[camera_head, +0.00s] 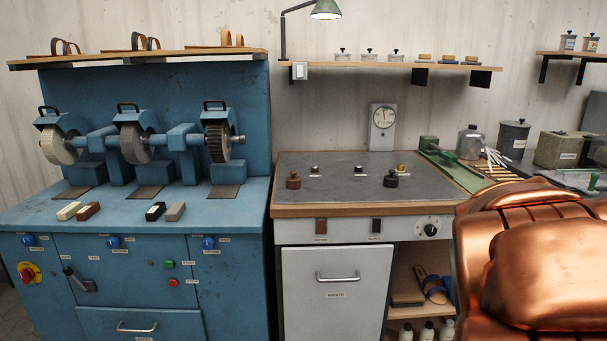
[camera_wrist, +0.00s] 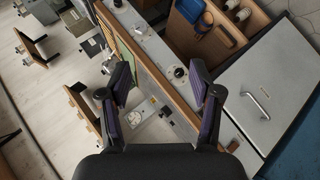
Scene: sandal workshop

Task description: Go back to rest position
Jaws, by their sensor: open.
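My gripper (camera_wrist: 158,112) shows in the wrist view with its two dark, purple-padded fingers spread apart. It is open and nothing is between the fingers. Behind the fingers, the wrist view shows the grey-topped workbench at a slant, with its white cabinet door (camera_wrist: 275,92) at the right. A large copper-coloured part of my arm (camera_head: 535,260) fills the lower right of the head view and hides part of the bench. My gripper does not show in the head view.
A blue grinding machine (camera_head: 150,215) with three wheels stands at the left. The workbench (camera_head: 345,180) carries small knobbed pieces (camera_head: 293,180) and a dial gauge (camera_head: 382,128) stands behind. A shelf (camera_head: 350,66) hangs above.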

